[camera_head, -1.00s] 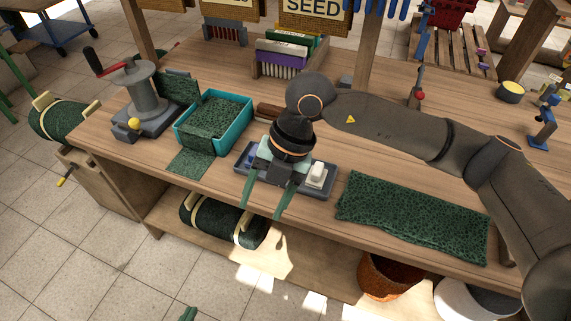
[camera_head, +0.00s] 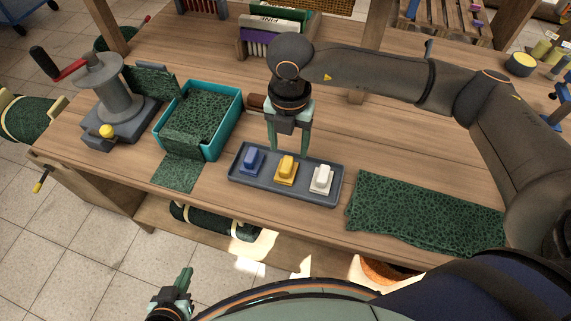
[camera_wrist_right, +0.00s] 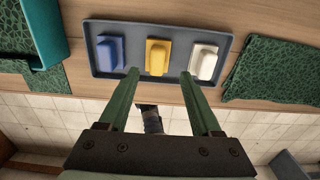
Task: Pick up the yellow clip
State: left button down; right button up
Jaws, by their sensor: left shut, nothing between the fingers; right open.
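The yellow clip (camera_head: 286,170) sits in the middle of a grey tray (camera_head: 240,184) on the wooden bench. A blue clip (camera_head: 252,161) lies to its left and a white clip (camera_head: 321,179) to its right. My right gripper (camera_head: 289,153) is open and empty, pointing down above the tray. In the right wrist view the yellow clip (camera_wrist_right: 157,57) lies just beyond and between the two fingertips (camera_wrist_right: 160,75), apart from them. My left gripper (camera_head: 184,280) is low at the front, off the bench, shut and empty.
A teal bin (camera_head: 238,116) lined with green patterned cloth stands left of the tray, with a grey winch (camera_head: 117,92) further left. A green patterned cloth (camera_head: 425,215) lies flat to the right. Bare bench lies behind the tray.

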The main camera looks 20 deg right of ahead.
aim_at(286, 163)
jog(key=f, duration=0.7)
jog(key=shift+a+f+p, duration=0.25)
jog(key=shift+p, duration=0.15)
jog(key=shift+c, duration=0.2)
grip_shut()
jog(key=shift+r, duration=0.15)
